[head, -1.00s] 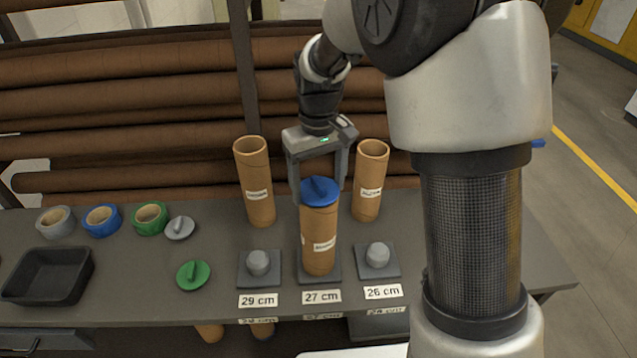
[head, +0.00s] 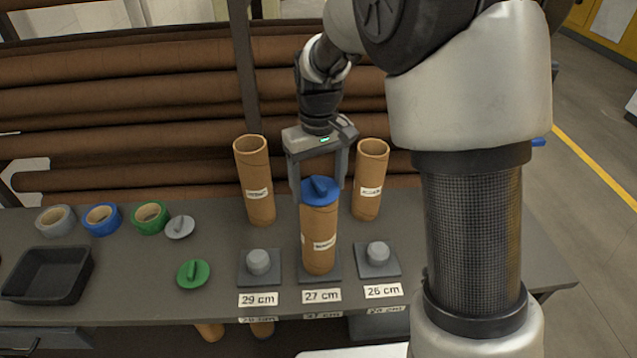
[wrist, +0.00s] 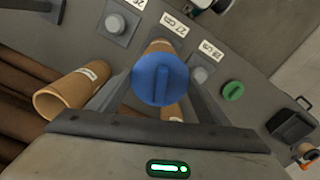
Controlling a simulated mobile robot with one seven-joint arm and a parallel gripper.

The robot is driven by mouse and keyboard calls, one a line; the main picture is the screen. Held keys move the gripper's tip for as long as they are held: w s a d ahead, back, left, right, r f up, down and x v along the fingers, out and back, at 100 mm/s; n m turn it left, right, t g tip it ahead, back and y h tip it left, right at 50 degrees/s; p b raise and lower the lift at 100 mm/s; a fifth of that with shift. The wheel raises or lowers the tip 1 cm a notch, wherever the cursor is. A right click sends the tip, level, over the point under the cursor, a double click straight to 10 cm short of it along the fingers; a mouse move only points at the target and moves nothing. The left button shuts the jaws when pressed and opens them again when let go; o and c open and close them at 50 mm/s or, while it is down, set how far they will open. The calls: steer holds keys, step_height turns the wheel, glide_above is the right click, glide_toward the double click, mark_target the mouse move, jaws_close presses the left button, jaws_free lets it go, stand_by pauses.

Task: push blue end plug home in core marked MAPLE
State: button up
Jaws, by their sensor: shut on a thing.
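The blue end plug (head: 320,190) sits on the mouth of the middle cardboard core (head: 318,245), its bar grip facing up. That core stands upright on the base plate behind the 27 cm label; its own label is too blurred to read. My gripper (head: 319,190) is above the core, its fingers either side of the plug and shut on it. In the wrist view the blue plug (wrist: 160,80) lies between the fingers and hides most of the core. I cannot tell whether a gap is left under the plug's flange.
Two open cores stand behind, left (head: 255,185) and right (head: 370,180), with blurred labels. Empty pegs stand at 29 cm (head: 258,262) and 26 cm (head: 378,253). A green plug (head: 193,273), a grey plug (head: 180,227), tape rolls and a black tray (head: 48,275) are at left.

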steer(key=shift+f+b, duration=0.3)
steer(key=shift+f, duration=0.1)
stand_by(0.8)
steer(key=o, duration=1.1)
steer(key=shift+o, duration=1)
steer(key=shift+r, duration=0.15)
steer(key=shift+r+p, duration=2.25)
steer(key=shift+r, duration=1.15)
